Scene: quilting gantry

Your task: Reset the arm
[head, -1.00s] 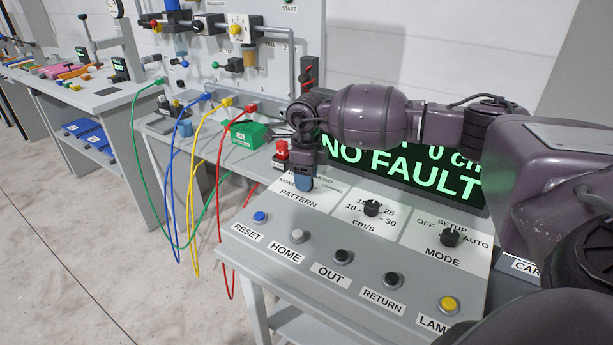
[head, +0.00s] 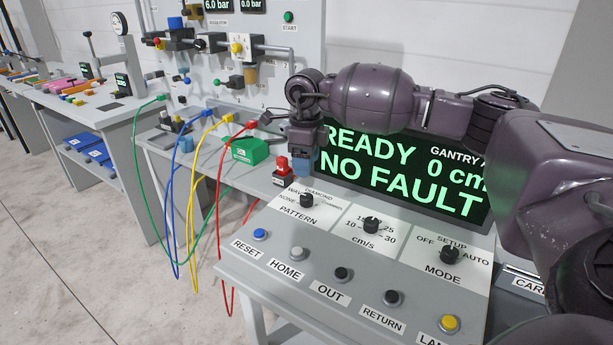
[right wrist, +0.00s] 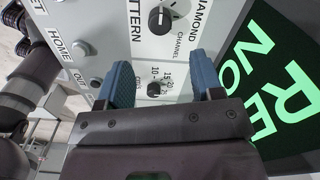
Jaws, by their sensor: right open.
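My right arm reaches in from the right in the head view. Its gripper (head: 302,163) hangs above the back of the control panel (head: 240,272), in front of the display's left edge. In the right wrist view the blue fingers (right wrist: 163,80) are apart with nothing held between them. The pattern knob (head: 306,200) stands uncovered below the gripper; it also shows in the right wrist view (right wrist: 158,20). The display (head: 410,175) reads READY, 0 cm, NO FAULT, partly hidden by my arm. My left gripper is not in view.
The panel has a speed knob (head: 371,225), a mode knob (head: 449,254) and a row of buttons, including blue RESET (head: 260,234) and yellow LAMP (head: 449,323). A red button (head: 282,166) stands close to the gripper. Coloured hoses (head: 198,190) hang at left.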

